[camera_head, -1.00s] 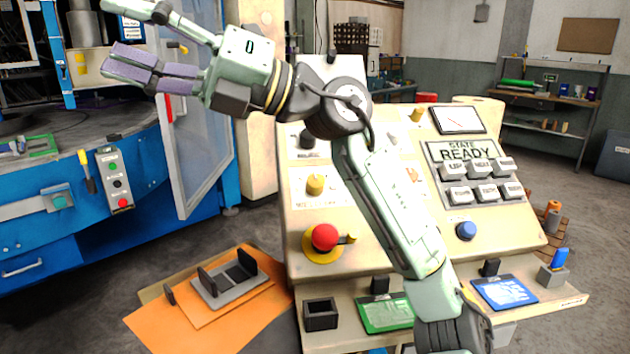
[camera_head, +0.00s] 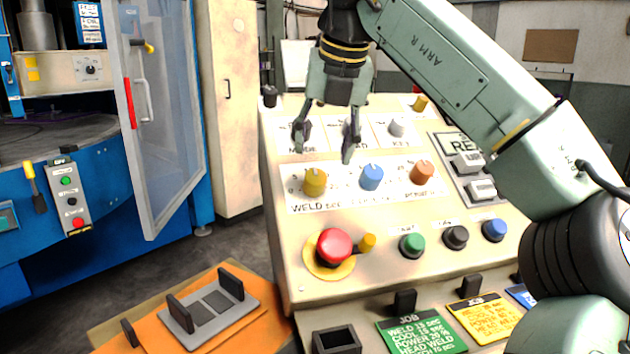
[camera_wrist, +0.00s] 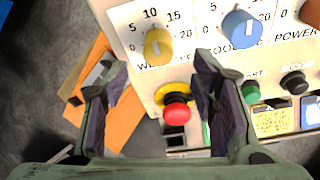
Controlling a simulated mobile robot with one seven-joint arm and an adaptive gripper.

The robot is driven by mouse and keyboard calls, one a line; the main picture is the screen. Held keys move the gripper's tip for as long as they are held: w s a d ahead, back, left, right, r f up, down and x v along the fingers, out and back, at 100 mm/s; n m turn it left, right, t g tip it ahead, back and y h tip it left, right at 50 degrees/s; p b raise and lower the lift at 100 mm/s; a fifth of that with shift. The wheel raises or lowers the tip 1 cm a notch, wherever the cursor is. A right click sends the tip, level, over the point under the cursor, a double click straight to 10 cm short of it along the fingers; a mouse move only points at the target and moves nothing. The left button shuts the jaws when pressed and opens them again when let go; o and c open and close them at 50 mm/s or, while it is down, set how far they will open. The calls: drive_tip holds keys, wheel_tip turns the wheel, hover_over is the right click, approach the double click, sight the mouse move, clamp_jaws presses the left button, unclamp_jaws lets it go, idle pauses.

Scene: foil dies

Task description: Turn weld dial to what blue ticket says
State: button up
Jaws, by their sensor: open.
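The yellow weld dial (camera_head: 314,182) is on the sloped cream panel, at the left of a row of three dials. In the wrist view the weld dial (camera_wrist: 158,48) has a printed scale from 0 to 20; its mark seems to point up, near 10. My gripper (camera_head: 323,148) is open and empty, pointing down above and slightly right of the dial in the head view. Its fingers (camera_wrist: 160,72) are apart in the wrist view. The blue ticket (camera_head: 521,295) is at the right on the lower ledge, mostly hidden by my arm; its writing is unreadable.
A blue dial (camera_head: 372,177) and an orange dial (camera_head: 422,172) are right of the weld dial. A red mushroom button (camera_head: 334,246) stands below it. Green (camera_head: 421,335) and yellow (camera_head: 484,319) tickets lie on the ledge. A blue machine with an open door (camera_head: 160,120) is left.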

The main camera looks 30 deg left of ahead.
sight(317, 175)
drive_tip(key=x, duration=0.7)
drive_tip(key=shift+a+f, duration=0.2)
drive_tip(key=shift+f, duration=0.15)
drive_tip(key=shift+c, duration=0.2)
drive_tip(key=c, duration=1.1)
